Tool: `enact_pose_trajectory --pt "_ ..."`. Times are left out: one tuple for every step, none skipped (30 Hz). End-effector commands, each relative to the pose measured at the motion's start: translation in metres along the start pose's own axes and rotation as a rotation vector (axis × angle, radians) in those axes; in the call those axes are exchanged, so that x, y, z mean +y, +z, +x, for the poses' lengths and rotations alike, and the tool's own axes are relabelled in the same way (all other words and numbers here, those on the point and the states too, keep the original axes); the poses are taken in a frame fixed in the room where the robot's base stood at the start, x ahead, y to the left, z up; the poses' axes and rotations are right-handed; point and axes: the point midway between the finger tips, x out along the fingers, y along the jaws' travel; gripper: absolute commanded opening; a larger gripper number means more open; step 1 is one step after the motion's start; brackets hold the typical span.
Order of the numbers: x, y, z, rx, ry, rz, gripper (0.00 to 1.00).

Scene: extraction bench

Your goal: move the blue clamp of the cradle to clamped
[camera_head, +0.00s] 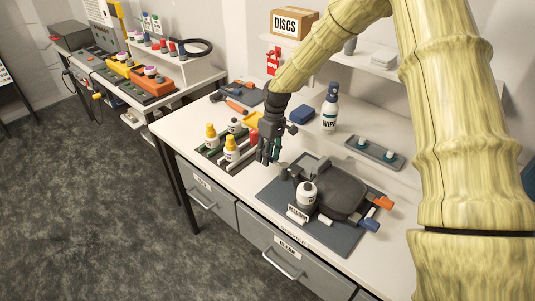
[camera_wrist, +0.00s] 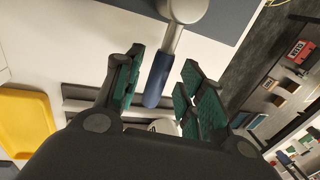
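My gripper (camera_head: 268,152) points down near the left edge of the dark mat, beside the grey cradle (camera_head: 341,190). In the wrist view its green-padded fingers (camera_wrist: 165,88) are apart. A blue-ended lever (camera_wrist: 157,80) on a grey round-headed arm (camera_wrist: 184,12) reaches into the gap between them, with no clear contact. In the head view that lever cannot be made out at the gripper. A blue-ended piece (camera_head: 369,225) and an orange-ended piece (camera_head: 383,203) show at the cradle's right side. I cannot tell whether either blue part is the cradle's clamp.
Left of my gripper, a rack (camera_head: 207,151) holds yellow-capped bottles. A yellow tray (camera_wrist: 25,122), a wipes bottle (camera_head: 329,112) and a grey tray (camera_head: 375,154) are nearby.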

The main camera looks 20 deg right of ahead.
Motion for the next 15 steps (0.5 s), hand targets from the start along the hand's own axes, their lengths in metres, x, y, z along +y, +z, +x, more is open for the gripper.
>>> enact_pose_trajectory --pt "0.0 -0.001 -0.001 0.002 0.001 0.0 0.44" --pt "0.0 -0.001 -0.001 0.002 0.001 0.0 0.44" --pt "0.0 -0.001 -0.001 0.003 0.001 0.001 0.44" --pt "0.0 -0.001 -0.001 0.003 0.001 0.001 0.44" --pt "0.0 -0.001 -0.001 0.003 0.001 0.001 0.44" --pt "0.0 -0.001 -0.002 0.004 0.001 0.001 0.44" --pt "0.001 -0.001 -0.002 0.004 0.001 0.001 0.44" --pt "0.001 -0.001 -0.002 0.004 0.002 0.001 0.44" --pt "0.001 -0.002 -0.003 0.005 0.002 0.001 0.44" --pt "0.001 -0.002 -0.004 0.005 0.002 0.002 0.44" --pt "0.001 -0.002 -0.006 0.005 0.002 0.002 0.44" --pt "0.001 -0.002 -0.009 0.006 0.002 0.002 0.44" --pt "0.001 -0.002 -0.012 0.006 0.003 0.002 0.44" --pt "0.001 -0.002 -0.015 0.006 0.003 0.002 0.44" --pt "0.001 -0.002 -0.021 0.007 0.003 0.002 0.44"
